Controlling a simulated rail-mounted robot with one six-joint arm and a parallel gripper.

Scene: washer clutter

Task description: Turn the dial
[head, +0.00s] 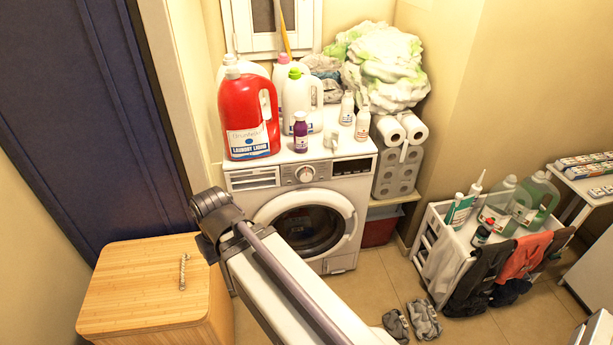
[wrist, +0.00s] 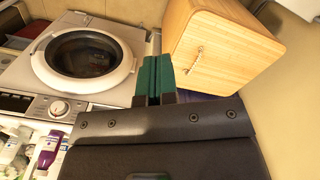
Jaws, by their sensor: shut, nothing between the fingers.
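The washer's round dial (head: 305,173) sits in the middle of the front control panel, right of the detergent drawer. It also shows in the wrist view (wrist: 60,108), on the left. The white washing machine (head: 345,199) has its round door closed. In the wrist view, my gripper (wrist: 155,75) has its two green fingers together with nothing between them. It is apart from the dial, which lies to its left in that view. In the head view my fingers cannot be made out; my arm covers part of the floor and the washer's lower left.
A red detergent bottle (head: 246,112), white bottles (head: 297,95) and a purple bottle (head: 300,133) stand on the washer. A wooden box (head: 140,285) stands left of it. A white cart (head: 445,240) with bottles and clothes stands right. Shoes (head: 425,318) lie on the floor.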

